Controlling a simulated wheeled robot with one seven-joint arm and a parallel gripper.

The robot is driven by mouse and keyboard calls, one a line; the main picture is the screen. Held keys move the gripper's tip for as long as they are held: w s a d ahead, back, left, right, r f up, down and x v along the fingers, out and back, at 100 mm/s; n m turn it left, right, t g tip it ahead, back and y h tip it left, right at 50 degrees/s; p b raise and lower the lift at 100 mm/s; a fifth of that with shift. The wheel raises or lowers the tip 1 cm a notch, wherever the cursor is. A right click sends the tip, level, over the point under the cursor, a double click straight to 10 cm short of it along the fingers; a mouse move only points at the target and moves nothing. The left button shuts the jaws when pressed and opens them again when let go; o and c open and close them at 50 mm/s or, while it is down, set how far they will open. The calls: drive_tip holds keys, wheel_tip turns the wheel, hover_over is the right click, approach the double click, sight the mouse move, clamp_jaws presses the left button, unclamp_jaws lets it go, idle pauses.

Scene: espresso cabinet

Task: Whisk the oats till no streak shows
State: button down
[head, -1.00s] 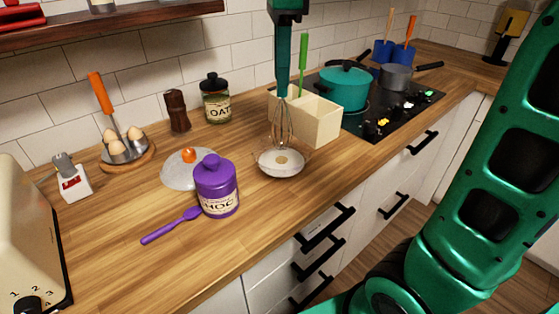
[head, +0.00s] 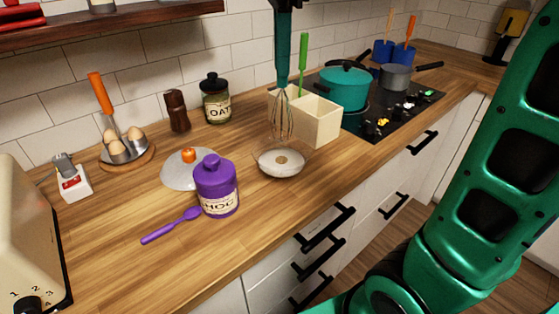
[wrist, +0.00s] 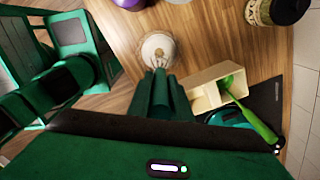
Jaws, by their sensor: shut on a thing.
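A whisk (head: 282,116) with a teal handle hangs upright, its wire loops just above a small white bowl (head: 281,164). My gripper (head: 285,8), at the top edge of the head view, is shut on the handle. The bowl stands on the counter and holds pale contents with a small tan patch in the middle. The bowl also shows in the wrist view (wrist: 158,48), beyond my fingers, with the whisk wires at its near rim. A jar labelled OAT (head: 216,100) stands closed near the wall.
A cream divided box (head: 317,122) with a green-handled utensil stands close behind the bowl. A teal pot (head: 345,87) stands on the hob. The counter before the bowl is clear.

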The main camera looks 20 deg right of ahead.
drive_tip(key=shift+r, duration=2.55)
